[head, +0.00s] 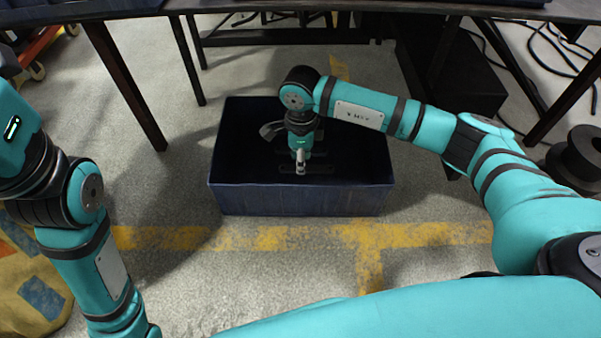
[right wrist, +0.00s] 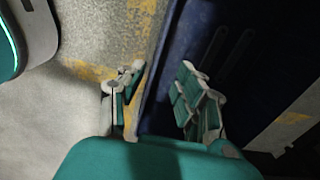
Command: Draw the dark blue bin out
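The dark blue bin (head: 300,201) stands on the floor in the middle of the head view, open at the top, its inside dark. My right gripper (head: 301,166) points down at the bin's near wall. In the right wrist view, the right gripper (right wrist: 162,72) is open, with one finger on each side of the bin's wall (right wrist: 157,88). A gap shows between the fingers and the wall, and I cannot tell whether either finger touches it. My left arm shows at the left of the head view, but its gripper is out of frame.
Dark tables (head: 300,9) with thin legs stand behind the bin. A dark box (head: 455,75) and black cables lie at the back right, with a black spool (head: 578,160) at the right. Yellow floor tape (head: 270,238) crosses the clear floor in front of the bin.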

